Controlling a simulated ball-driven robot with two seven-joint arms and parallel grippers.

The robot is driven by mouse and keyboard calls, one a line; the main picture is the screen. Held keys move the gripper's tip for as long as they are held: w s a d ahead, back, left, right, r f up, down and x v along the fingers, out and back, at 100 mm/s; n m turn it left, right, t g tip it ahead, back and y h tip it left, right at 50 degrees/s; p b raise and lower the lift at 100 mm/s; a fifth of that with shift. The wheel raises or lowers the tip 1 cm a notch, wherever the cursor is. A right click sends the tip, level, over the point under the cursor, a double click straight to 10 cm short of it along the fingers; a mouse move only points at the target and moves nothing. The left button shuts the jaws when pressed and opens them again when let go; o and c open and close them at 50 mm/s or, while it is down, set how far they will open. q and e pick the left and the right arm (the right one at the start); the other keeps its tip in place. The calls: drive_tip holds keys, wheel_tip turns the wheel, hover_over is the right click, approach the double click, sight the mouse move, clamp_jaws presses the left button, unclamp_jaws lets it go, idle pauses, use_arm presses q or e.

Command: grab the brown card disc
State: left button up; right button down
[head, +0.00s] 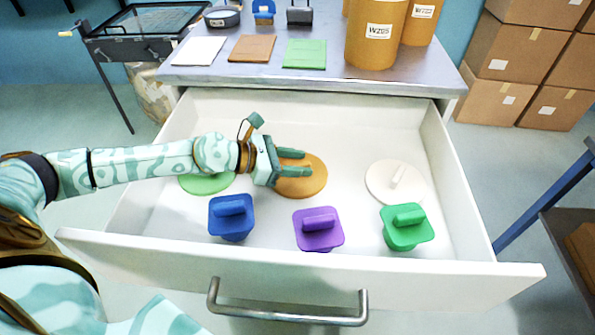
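The brown card disc (316,184) lies flat on the floor of the open white drawer, near its middle. My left gripper (305,163) reaches in from the left, and its two fingers lie over the disc, pointing right. The fingers are apart, with brown showing between them. Any grip tab on the brown disc is hidden by the fingers, and I cannot tell whether they touch it. My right gripper is not in view.
A green disc (207,185) lies partly under my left arm, and a white disc (378,183) with a raised tab lies right. Blue (230,228), purple (318,239) and green (407,238) handled blocks line the drawer's front. The drawer walls (455,185) surround everything.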

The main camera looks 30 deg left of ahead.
use_arm(q)
drive_tip(key=shift+w+d+f, duration=0.15)
drive_tip(key=shift+w+d, duration=0.1)
clamp_jaws()
